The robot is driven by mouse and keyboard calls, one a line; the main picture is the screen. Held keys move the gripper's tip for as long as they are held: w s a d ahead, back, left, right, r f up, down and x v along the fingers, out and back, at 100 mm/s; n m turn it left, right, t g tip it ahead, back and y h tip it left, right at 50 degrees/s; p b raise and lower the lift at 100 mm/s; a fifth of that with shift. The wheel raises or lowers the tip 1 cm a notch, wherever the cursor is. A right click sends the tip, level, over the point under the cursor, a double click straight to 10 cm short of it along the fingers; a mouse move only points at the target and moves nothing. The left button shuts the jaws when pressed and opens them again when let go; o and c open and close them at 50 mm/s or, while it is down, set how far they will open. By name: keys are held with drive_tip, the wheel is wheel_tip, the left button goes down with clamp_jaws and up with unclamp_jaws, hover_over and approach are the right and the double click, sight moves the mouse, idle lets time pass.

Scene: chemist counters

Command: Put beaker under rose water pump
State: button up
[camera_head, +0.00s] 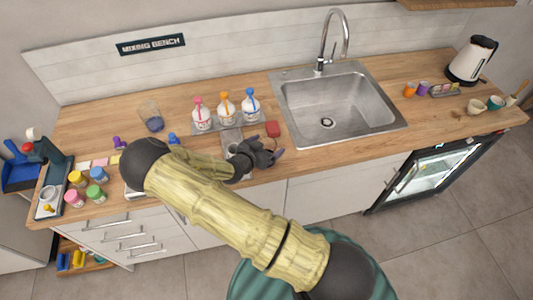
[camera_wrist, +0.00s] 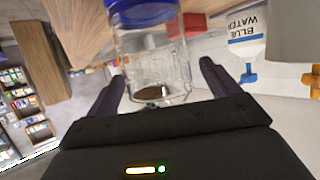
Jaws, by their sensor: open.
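The rose water pump is probably the bottle with the pink pump head (camera_head: 201,114), left in a row of three on the counter. My gripper (camera_head: 274,149) is open over the counter's front part, right of the bottles. In the wrist view, a clear beaker with a bright blue end (camera_wrist: 155,60) shows between and beyond the spread fingers of my gripper (camera_wrist: 160,85); contact cannot be told. This beaker is not clear in the head view, where my gripper may hide it. A clear glass vessel with a dark blue base (camera_head: 151,117) stands left of the bottles.
An orange-topped bottle (camera_head: 226,108) and a blue-topped bottle (camera_head: 250,106) stand beside the pink one. A red block (camera_head: 272,129) lies near my gripper. The sink (camera_head: 350,103) is to the right. Several coloured jars (camera_head: 95,174) stand at the far left.

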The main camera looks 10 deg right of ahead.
drive_tip(key=c, duration=1.3)
drive_tip(key=shift+o, duration=0.2)
drive_tip(key=shift+r, duration=0.15)
wheel_tip(320, 180, up, 10)
drive_tip(key=b, duration=0.2)
drive_tip(key=shift+f+b, duration=0.2)
drive_tip(key=shift+b, duration=0.1)
